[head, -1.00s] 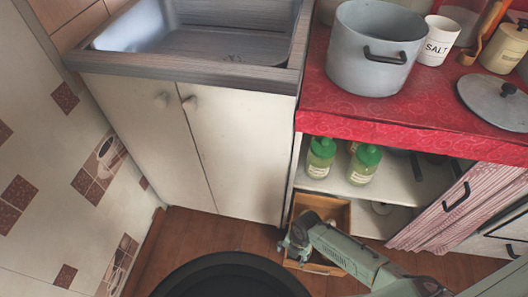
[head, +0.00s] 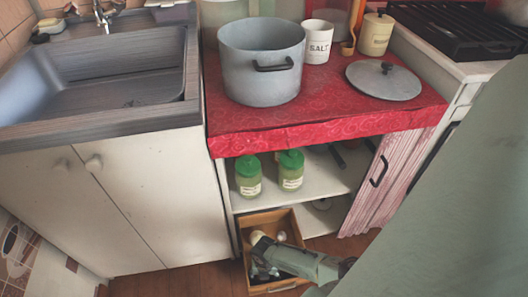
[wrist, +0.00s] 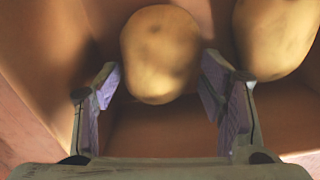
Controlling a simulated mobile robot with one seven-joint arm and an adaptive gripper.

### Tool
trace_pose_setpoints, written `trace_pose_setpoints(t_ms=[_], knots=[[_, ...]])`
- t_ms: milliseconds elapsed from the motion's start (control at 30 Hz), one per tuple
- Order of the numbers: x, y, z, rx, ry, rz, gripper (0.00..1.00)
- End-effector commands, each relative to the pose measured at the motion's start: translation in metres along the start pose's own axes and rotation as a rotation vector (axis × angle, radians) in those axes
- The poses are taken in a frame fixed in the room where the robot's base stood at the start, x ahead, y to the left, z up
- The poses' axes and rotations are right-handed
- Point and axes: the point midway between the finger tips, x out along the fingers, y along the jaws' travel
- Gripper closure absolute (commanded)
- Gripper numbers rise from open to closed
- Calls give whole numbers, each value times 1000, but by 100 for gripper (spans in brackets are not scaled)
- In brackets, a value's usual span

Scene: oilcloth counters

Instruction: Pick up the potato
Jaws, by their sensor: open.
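A yellow-brown potato (wrist: 160,50) lies in a wooden box (head: 266,217); in the wrist view it is at the top centre, between and just beyond my fingertips. A second potato (wrist: 276,36) lies to its right, apart from it, outside the right finger. Both show small and pale in the head view, one at the left (head: 257,236) and one at the right (head: 281,236). My gripper (wrist: 162,84) is open and empty, with its fingers reaching into the box.
The box stands low beneath a shelf (head: 320,178) holding green-capped bottles (head: 248,177). Above is a red-clothed counter (head: 330,120) with a large pot (head: 262,68), a salt jar (head: 317,42) and a lid (head: 383,80). A sink cabinet (head: 130,205) stands close on the left.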

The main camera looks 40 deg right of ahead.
Motion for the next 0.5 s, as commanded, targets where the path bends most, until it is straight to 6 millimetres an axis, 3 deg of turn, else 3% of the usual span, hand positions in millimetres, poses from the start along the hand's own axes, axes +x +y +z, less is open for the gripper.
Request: trace_pose_setpoints(t_ms=[267, 500], knots=[[4, 0, 0, 0, 0, 0, 36], [4, 0, 0, 0, 0, 0, 52]])
